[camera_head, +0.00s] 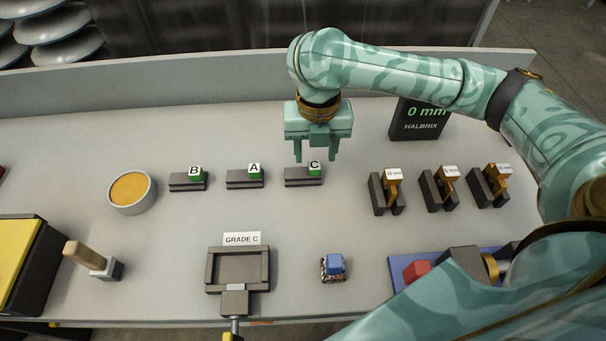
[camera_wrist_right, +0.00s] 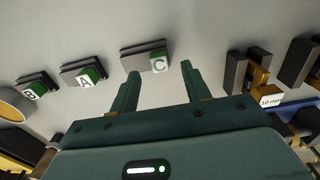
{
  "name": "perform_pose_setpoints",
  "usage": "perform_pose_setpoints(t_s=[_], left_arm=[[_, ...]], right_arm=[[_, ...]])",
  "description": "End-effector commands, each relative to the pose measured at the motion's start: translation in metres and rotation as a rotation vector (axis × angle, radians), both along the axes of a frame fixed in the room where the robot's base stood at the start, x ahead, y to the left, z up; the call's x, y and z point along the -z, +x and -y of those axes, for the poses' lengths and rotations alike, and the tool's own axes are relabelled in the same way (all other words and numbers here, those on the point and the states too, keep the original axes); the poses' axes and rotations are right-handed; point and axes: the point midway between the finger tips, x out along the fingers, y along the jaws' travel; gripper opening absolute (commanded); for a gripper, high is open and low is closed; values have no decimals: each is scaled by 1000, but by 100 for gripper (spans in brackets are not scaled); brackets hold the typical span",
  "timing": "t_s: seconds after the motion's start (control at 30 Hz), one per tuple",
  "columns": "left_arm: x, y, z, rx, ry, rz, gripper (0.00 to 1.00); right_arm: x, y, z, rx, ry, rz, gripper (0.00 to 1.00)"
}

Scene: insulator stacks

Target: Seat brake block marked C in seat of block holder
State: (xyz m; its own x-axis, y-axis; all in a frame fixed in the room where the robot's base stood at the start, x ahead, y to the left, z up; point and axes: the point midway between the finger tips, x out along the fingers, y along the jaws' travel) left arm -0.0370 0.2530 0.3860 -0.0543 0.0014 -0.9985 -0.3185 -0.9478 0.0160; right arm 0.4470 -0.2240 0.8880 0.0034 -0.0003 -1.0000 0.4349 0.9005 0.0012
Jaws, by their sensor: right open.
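The brake block marked C (camera_head: 303,177) is a dark grey bar with a green end and a white C label. It lies on the table in line with blocks A (camera_head: 244,179) and B (camera_head: 187,182). The block holder (camera_head: 238,268) is a grey frame with an empty recess, behind which stands a GRADE C sign (camera_head: 241,239). My right gripper (camera_head: 316,158) is open and empty, above and just behind block C. In the right wrist view block C (camera_wrist_right: 146,58) shows ahead, near the open fingertips (camera_wrist_right: 160,68). My left gripper is not in view.
A round tub (camera_head: 131,192) stands left. Several dark stands with brass pieces (camera_head: 386,192) are at right, before a 0 mm HALBRIX display (camera_head: 420,120). A brush (camera_head: 93,260), a blue-topped block (camera_head: 333,267) and a blue tray (camera_head: 402,270) flank the holder. The table is clear between block C and the holder.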

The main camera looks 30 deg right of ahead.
Motion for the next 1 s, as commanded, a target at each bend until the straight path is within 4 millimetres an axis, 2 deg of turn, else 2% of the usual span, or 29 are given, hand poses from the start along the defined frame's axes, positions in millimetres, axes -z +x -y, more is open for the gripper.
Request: perform_pose_setpoints(t_s=[0.03, 0.13, 0.4, 0.57, 0.6, 0.87, 1.0], left_arm=[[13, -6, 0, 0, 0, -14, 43], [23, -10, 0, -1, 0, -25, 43], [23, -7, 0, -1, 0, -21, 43], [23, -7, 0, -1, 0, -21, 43], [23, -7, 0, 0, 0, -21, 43], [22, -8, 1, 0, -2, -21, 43], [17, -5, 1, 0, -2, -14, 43]], right_arm=[[19, 0, -1, -1, 1, -9, 47], [35, -1, -1, -2, 0, -10, 47], [33, 0, 0, -1, -1, 0, 47], [33, 0, 0, -1, -1, 0, 3], [33, 0, 0, -1, -1, 0, 0], [33, 0, 0, -1, -1, 0, 0], [25, 0, 0, 0, 0, 2, 0]])
